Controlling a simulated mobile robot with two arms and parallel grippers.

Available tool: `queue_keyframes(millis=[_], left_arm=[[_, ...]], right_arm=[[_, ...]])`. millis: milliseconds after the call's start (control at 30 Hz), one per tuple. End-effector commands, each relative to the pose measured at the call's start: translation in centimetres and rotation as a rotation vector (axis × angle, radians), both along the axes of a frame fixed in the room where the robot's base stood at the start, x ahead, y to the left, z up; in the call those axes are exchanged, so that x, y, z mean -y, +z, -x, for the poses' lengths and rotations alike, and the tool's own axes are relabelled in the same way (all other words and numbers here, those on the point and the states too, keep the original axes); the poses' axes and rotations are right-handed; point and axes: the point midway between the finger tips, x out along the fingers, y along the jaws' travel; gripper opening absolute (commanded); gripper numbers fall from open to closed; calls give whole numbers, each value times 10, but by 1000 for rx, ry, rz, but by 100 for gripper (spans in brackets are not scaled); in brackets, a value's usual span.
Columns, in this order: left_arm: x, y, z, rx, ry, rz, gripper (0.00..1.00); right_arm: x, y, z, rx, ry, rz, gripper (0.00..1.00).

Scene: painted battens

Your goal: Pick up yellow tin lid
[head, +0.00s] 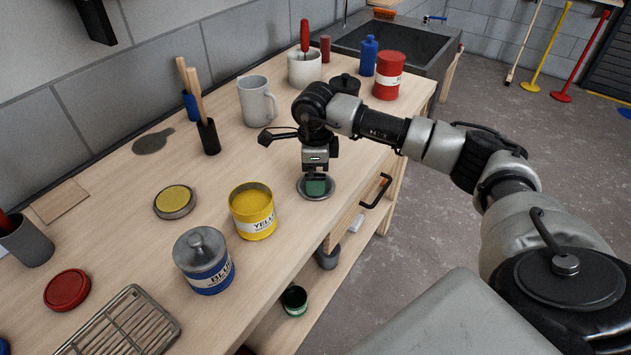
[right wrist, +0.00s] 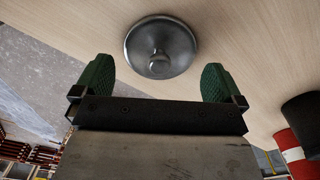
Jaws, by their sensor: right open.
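A round silver lid with a small knob (right wrist: 160,45) lies flat on the bench; in the head view its rim (head: 329,191) shows beneath my right gripper (head: 316,180). My right gripper points down with its green fingers apart, and the lid's knob is clear of both in the right wrist view. The gap between the fingers (right wrist: 157,82) is empty. The open yellow tin (head: 253,222) stands left of it, showing yellow paint inside. A yellow-topped, grey-rimmed disc (head: 175,201) lies farther left. My left gripper is out of view.
A blue tin (head: 207,273) with a knobbed silver lid stands nearer the front. A red disc (head: 67,290) and a wire rack (head: 122,325) lie at front left. A grey mug (head: 256,103) and a red tin (head: 389,76) stand behind. The bench edge is close on the right.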

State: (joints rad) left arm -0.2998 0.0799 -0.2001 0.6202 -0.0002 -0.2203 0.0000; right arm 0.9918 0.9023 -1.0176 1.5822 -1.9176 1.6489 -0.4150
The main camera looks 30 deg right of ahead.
Motion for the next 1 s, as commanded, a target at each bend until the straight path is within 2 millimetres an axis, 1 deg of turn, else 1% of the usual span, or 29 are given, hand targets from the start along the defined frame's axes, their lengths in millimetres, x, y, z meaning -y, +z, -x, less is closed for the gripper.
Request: queue_keyframes(millis=[33,100,200,300,467,600,700,900,1000], left_arm=[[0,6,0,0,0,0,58],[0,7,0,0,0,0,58],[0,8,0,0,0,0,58],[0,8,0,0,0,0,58],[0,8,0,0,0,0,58],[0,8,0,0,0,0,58],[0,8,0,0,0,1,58],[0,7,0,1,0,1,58],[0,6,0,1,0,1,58]], right_arm=[[-3,-6,-1,-5,1,-1,100],[-2,-17,-1,-5,0,0,100],[-2,-26,-1,-2,-1,0,100],[-2,-29,-1,-1,-1,-1,100],[-2,-29,-2,-1,0,-1,100],[-2,-29,-2,-1,0,-1,79],[-2,-29,-2,0,0,0,65],[-2,-28,-2,0,0,0,64],[-2,-25,-2,1,0,0,64]])
